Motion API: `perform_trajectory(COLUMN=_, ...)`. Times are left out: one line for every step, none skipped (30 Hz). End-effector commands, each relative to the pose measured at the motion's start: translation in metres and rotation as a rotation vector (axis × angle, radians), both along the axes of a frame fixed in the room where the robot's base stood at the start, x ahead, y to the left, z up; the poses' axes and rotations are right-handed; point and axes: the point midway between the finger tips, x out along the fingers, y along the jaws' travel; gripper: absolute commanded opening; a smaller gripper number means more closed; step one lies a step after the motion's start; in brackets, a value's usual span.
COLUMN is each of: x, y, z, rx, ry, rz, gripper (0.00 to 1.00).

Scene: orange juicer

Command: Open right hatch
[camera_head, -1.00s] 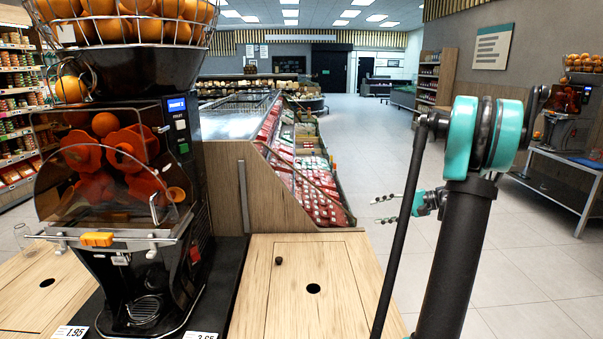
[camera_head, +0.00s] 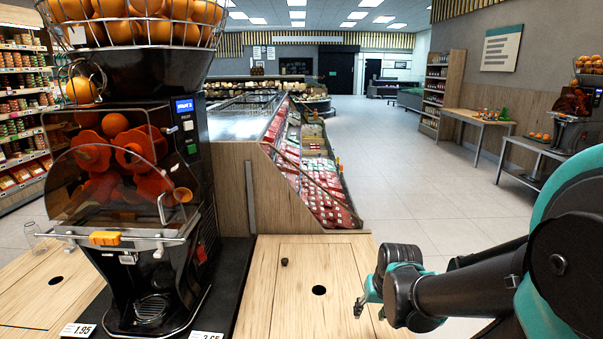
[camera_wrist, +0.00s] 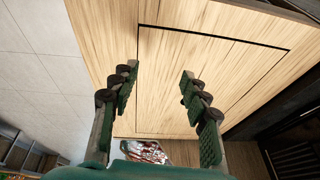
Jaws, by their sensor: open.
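The right hatch (camera_head: 290,318) is a light wood panel set flush in the counter to the right of the juicer, and it lies closed. A small dark knob (camera_head: 284,262) stands near its far left corner, and a round dark hole (camera_head: 319,290) is in the panel. My gripper (camera_head: 362,298) is over the right edge of the counter, to the right of the hole. In the wrist view my gripper (camera_wrist: 160,73) is open and empty, with its fingers apart above the hatch (camera_wrist: 205,75). The knob and hole do not show in the wrist view.
The orange juicer (camera_head: 140,200) stands left of the hatch on a dark strip, with price tags (camera_head: 77,330) at its front. A wood-sided display case (camera_head: 235,185) rises behind the counter. Open tiled floor (camera_head: 410,190) lies to the right.

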Motion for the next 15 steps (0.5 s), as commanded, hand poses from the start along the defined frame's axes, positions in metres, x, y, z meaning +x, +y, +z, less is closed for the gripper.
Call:
perform_trajectory(x=-0.007, y=-0.002, z=-0.004, rx=-0.029, ry=-0.012, rz=0.019, gripper=0.46)
perform_trajectory(x=-0.01, y=-0.003, z=-0.005, rx=-0.043, ry=-0.019, rz=0.028, gripper=0.46)
perform_trajectory(x=-0.013, y=-0.004, z=-0.006, rx=-0.061, ry=-0.026, rz=0.038, gripper=0.46)
perform_trajectory(x=-0.014, y=-0.005, z=-0.007, rx=-0.07, ry=-0.029, rz=0.044, gripper=0.46)
perform_trajectory(x=-0.014, y=-0.006, z=-0.007, rx=-0.076, ry=-0.032, rz=0.049, gripper=0.46)
perform_trajectory(x=-0.013, y=-0.006, z=-0.006, rx=-0.083, ry=-0.036, rz=0.056, gripper=0.46)
perform_trajectory(x=-0.009, y=-0.005, z=-0.005, rx=-0.086, ry=-0.037, rz=0.061, gripper=0.46)
perform_trajectory(x=-0.005, y=-0.003, z=-0.002, rx=-0.087, ry=-0.038, rz=0.068, gripper=0.46)
perform_trajectory(x=0.004, y=0.0, z=0.002, rx=-0.087, ry=-0.039, rz=0.078, gripper=0.46)
perform_trajectory(x=0.013, y=0.003, z=0.006, rx=-0.087, ry=-0.04, rz=0.088, gripper=0.46)
perform_trajectory(x=0.022, y=0.007, z=0.011, rx=-0.086, ry=-0.041, rz=0.099, gripper=0.46)
perform_trajectory(x=0.037, y=0.013, z=0.017, rx=-0.085, ry=-0.043, rz=0.117, gripper=0.46)
perform_trajectory(x=0.049, y=0.019, z=0.023, rx=-0.085, ry=-0.045, rz=0.131, gripper=0.46)
perform_trajectory(x=0.062, y=0.025, z=0.028, rx=-0.084, ry=-0.046, rz=0.147, gripper=0.46)
perform_trajectory(x=0.079, y=0.034, z=0.034, rx=-0.084, ry=-0.048, rz=0.167, gripper=0.46)
